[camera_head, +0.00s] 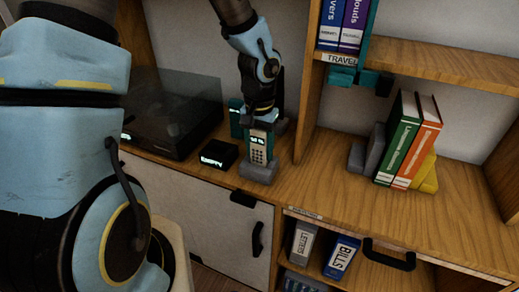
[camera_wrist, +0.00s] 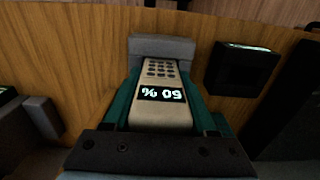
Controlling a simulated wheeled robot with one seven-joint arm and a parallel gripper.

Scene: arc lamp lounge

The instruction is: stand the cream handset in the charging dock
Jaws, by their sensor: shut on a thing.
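The cream handset (camera_head: 258,154) has a dark keypad and a lit screen reading 60 %. It stands roughly upright with its lower end at the grey dock (camera_head: 257,174) near the shelf's front edge. My gripper (camera_head: 259,131) is above, shut on the handset's upper part. In the wrist view the handset (camera_wrist: 160,82) lies between the teal sides of my gripper (camera_wrist: 165,112), with its lower end meeting the grey dock (camera_wrist: 163,45). I cannot tell whether it is fully seated. My gripper hides the handset's top.
A black box (camera_head: 217,155) with a lit display reading EMPTY sits left of the dock. A dark turntable (camera_head: 170,110) stands farther left. A wooden divider (camera_head: 308,85) rises at right; beyond it are books (camera_head: 405,140) and grey bookends (camera_head: 370,150). The right shelf's front is clear.

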